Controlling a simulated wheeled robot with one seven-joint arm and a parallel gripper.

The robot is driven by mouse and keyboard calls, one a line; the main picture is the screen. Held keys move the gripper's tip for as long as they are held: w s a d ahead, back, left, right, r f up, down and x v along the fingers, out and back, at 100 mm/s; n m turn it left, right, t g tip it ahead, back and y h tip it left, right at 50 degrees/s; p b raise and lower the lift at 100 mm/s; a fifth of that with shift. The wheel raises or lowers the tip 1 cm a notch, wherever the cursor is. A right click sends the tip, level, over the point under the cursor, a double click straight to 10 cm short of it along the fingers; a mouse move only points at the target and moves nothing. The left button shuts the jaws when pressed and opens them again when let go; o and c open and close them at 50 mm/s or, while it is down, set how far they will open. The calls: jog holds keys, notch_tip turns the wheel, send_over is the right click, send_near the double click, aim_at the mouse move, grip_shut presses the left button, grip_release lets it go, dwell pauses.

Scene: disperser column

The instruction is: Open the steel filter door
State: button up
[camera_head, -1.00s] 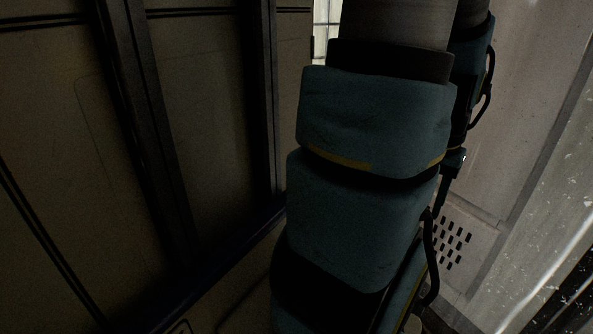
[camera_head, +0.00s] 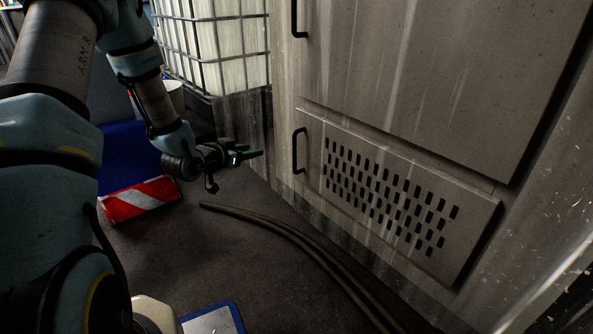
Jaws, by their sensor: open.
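The steel filter door (camera_head: 310,165) is the lower panel of a tall grey cabinet, with rows of dark slots in it. It looks shut, flush with the cabinet front. Its black bar handle (camera_head: 299,150) stands upright at the door's left edge. My gripper (camera_head: 258,154) is to the left of the handle, with its fingers pointing right towards it and a gap between them. It is open and seems empty. The fingers are small and partly dark in this view.
A larger upper door (camera_head: 440,70) with its own handle (camera_head: 297,18) is above. A caged white tank (camera_head: 228,50) stands behind my arm. A red-and-white striped block (camera_head: 138,200) and a brown hose (camera_head: 290,232) lie on the floor, with a blue-edged item (camera_head: 213,320) in front.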

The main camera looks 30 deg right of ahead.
jog(key=s+d+f+m+h+b, duration=0.1)
jog(key=s+d+f+h+b, duration=0.2)
jog(key=d+f+h, duration=0.15)
jog(key=b, duration=0.4)
send_over(295, 169)
jog(key=shift+w+d+r+g, duration=0.15)
jog(key=shift+w+r+g, duration=0.15)
jog(key=shift+w+r, duration=0.05)
grip_shut()
dwell(1.0)
